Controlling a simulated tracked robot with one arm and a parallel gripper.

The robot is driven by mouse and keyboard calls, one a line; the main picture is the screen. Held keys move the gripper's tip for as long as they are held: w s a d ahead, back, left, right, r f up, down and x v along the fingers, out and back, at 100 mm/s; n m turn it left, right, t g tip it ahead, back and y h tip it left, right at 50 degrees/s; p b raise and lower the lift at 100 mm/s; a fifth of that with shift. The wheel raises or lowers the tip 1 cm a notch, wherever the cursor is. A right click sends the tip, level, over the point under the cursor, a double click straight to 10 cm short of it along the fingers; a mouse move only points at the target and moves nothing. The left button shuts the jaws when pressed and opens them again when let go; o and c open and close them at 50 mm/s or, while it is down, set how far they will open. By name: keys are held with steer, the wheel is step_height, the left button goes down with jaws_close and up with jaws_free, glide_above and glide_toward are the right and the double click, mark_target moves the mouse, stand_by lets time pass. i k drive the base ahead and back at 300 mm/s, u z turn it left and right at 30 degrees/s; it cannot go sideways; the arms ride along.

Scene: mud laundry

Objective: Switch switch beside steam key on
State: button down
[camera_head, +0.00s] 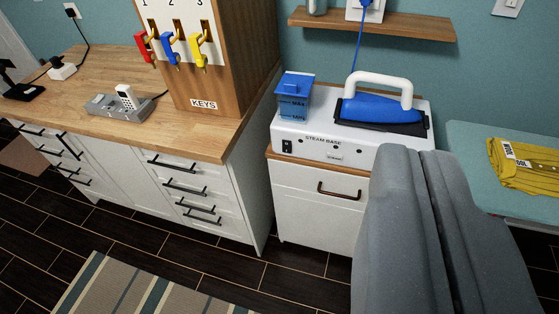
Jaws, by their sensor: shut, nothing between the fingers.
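The white steam base (350,141) stands on a small white cabinet, marked "STEAM BASE" on its front. A black switch (287,146) sits at the left of that front; I cannot tell its position. A small label or key (334,156), too small to read surely, is to its right, below the lettering. My gripper (424,150) is at the right, its two grey fingers shut together and empty. In the picture its fingertips overlap the base's lower right front, well right of the black switch. It hides part of the cabinet.
A blue iron (380,107) rests on the base beside a blue water tank (294,96). Yellow cloth (525,166) lies at right. A wall switch (508,7) is top right.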

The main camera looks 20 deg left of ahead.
mark_target(286, 145)
steer(key=z, duration=0.05)
steer(key=i, duration=0.95)
steer(key=u, duration=0.05)
